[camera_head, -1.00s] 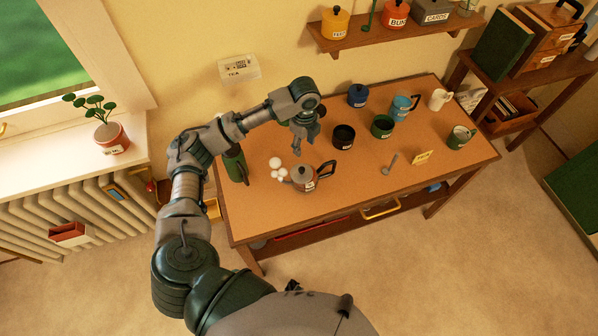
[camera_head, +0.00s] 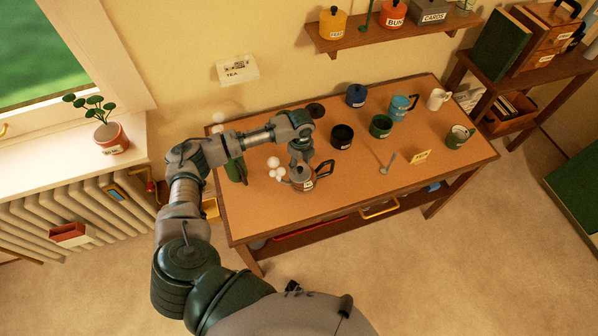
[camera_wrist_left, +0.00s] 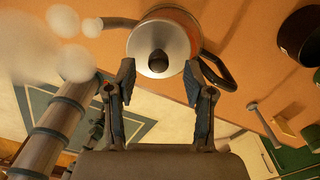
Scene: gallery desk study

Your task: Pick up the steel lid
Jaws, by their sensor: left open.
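The steel lid (camera_wrist_left: 174,44) is a silver disc with a dark round knob (camera_wrist_left: 158,62), seated on a teapot. The teapot (camera_head: 304,185) is grey with a black handle on its right and stands near the front of the desk. My left gripper (camera_head: 300,160) is directly above the teapot and partly hides the lid in the head view. In the left wrist view, its open fingers (camera_wrist_left: 158,66) stand apart on either side of the knob, with nothing held. Contact with the lid cannot be told. My right gripper is not in view.
A spoon (camera_head: 387,163) and yellow card (camera_head: 421,157) lie right.

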